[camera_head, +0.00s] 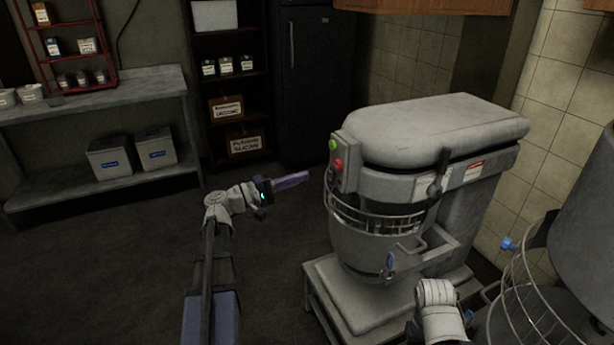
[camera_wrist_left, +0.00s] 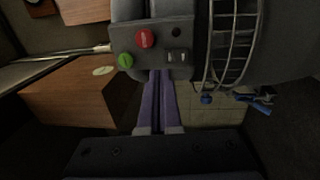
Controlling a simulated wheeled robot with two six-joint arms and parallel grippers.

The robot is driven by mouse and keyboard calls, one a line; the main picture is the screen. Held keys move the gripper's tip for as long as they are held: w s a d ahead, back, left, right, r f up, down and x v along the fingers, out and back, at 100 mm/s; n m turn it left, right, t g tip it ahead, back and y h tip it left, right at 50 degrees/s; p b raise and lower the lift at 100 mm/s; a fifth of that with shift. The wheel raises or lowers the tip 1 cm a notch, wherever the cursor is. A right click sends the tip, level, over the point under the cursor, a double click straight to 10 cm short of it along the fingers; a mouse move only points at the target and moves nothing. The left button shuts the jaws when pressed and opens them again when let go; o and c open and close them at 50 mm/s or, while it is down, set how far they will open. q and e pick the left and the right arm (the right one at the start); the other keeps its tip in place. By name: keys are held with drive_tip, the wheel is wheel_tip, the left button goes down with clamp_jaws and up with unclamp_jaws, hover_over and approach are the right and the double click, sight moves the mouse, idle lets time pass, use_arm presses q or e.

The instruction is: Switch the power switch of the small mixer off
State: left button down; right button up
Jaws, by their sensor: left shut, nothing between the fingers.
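The small mixer (camera_head: 430,135) is a grey machine on a low stand, right of centre in the head view. Its control panel shows a green button (camera_head: 333,145) and a red button (camera_head: 338,164). In the left wrist view the panel (camera_wrist_left: 152,52) carries the red button (camera_wrist_left: 144,39), the green button (camera_wrist_left: 125,60) and a small switch (camera_wrist_left: 177,57). My left gripper (camera_head: 306,176) has purple fingers, is shut and empty, and points at the panel. In the left wrist view its fingertips (camera_wrist_left: 160,75) appear at the panel's lower edge, beside the switch; contact cannot be told.
A wire bowl guard (camera_head: 375,217) sits below the panel. A larger machine with a wire guard (camera_head: 530,300) stands at the lower right. A shelf table (camera_head: 90,100) stands at the back left. The floor (camera_head: 120,240) left of the mixer is clear.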

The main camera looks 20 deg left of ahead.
use_arm(q)
drive_tip(key=v, duration=0.7)
drive_tip(key=shift+r+p, duration=0.35)
drive_tip(key=shift+r, duration=0.45)
drive_tip(key=shift+s+a, duration=0.1)
drive_tip(key=s+d+f+m+g+y, duration=0.1)
drive_tip(key=d+f+m+g, duration=0.35)
drive_tip(key=d, duration=0.75)
drive_tip(key=s+d+f+m+g+y, duration=0.1)
drive_tip(key=d+f+g, duration=0.5)
drive_tip(key=d+f, duration=0.45)
drive_tip(key=s+d+f+m+g+y, duration=0.4)
drive_tip(key=s+d+f+m+y, duration=0.45)
drive_tip(key=s+d+y, duration=0.45)
wheel_tip(320, 180, up, 12)
drive_tip(key=s+a+h+p, duration=0.1)
drive_tip(key=a+p, duration=0.1)
drive_tip(key=p, duration=1.1)
